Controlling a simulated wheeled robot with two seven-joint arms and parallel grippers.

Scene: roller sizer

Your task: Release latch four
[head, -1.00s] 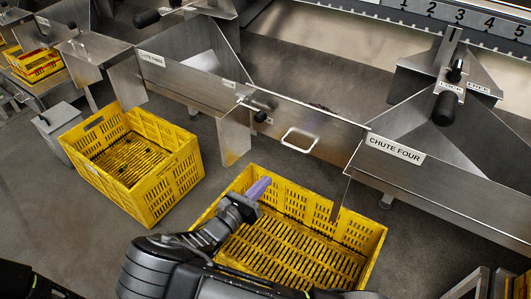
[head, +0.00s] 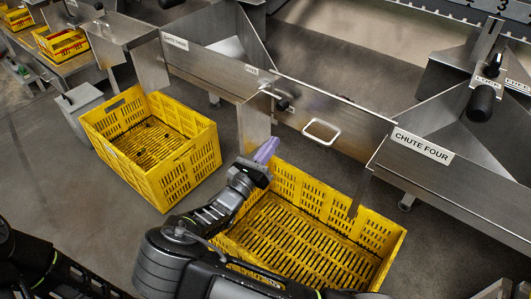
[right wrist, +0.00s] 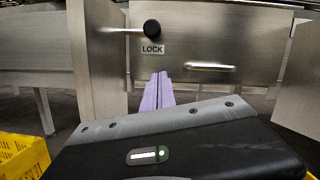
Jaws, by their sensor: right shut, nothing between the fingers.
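My right gripper (head: 266,150) is shut and empty, with purple fingers, above the far left corner of a yellow crate (head: 398,245). In the right wrist view the fingertips (right wrist: 159,78) point at a steel gate (right wrist: 225,40), below a black latch knob (right wrist: 152,27) on a rod and its LOCK label (right wrist: 152,49). They look apart from the knob. In the head view this knob (head: 283,104) is up and right of the fingers, with a FREE label (head: 251,70) to its left. The CHUTE FOUR plate (head: 422,146) is further right. My left gripper is out of view.
The gate has a pale handle (head: 321,131). Another black knob (head: 481,100) stands at upper right, near LOCK and FREE labels. A second yellow crate (head: 205,158) is at left below the CHUTE THREE plate (head: 174,41). Bare floor lies between the crates.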

